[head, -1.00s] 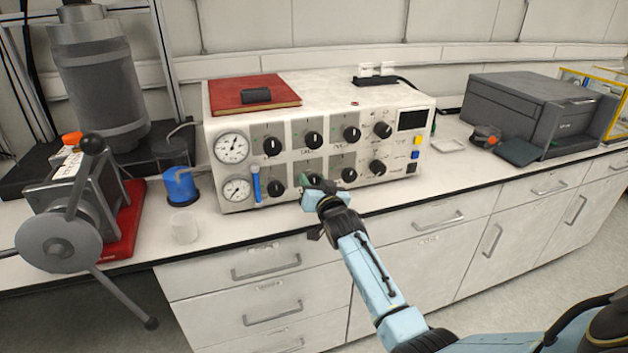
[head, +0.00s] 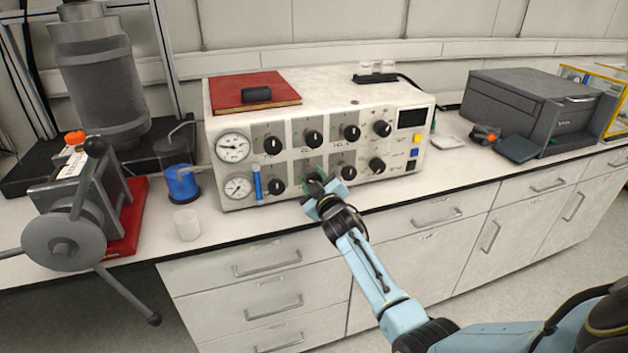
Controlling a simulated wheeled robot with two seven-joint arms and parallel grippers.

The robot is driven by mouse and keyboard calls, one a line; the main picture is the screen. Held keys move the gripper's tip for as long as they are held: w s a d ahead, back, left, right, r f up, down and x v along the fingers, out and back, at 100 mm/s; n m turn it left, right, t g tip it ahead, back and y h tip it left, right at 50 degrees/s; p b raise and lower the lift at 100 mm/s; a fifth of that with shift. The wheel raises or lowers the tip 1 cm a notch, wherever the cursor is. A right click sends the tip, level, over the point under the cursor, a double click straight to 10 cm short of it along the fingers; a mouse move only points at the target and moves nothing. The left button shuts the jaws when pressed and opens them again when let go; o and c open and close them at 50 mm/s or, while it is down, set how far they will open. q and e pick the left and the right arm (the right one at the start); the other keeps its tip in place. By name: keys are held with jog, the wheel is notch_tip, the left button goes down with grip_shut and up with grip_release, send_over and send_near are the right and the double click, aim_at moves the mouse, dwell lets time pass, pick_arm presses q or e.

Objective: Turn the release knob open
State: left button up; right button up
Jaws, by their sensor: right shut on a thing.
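A white control box (head: 408,178) stands on the bench. It has two rows of black knobs and two round gauges (head: 233,147) (head: 238,188) at its left. My right gripper (head: 315,185) is at the lower row, second knob from the left, and is shut on it. That knob, taken as the release knob, is mostly hidden by the fingers. Its label is too small to read, and its angle cannot be told. My left gripper is not in view.
Neighbouring knobs (head: 277,187) (head: 348,173) sit close on both sides of my right gripper. A red book (head: 230,93) lies on the box. A blue-filled container (head: 182,184), a clear beaker (head: 188,224) and a grey handwheel (head: 64,241) are at left. A dark grey machine (head: 530,105) stands at right.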

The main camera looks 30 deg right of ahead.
jog(key=n, duration=0.5)
jog(key=shift+n, duration=0.4)
jog(key=n, duration=0.3)
jog(key=shift+b, duration=0.35)
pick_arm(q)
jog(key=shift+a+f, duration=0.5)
pick_arm(e)
jog(key=shift+n, duration=1.1)
jog(key=o, duration=1)
jog(key=shift+c, duration=0.2)
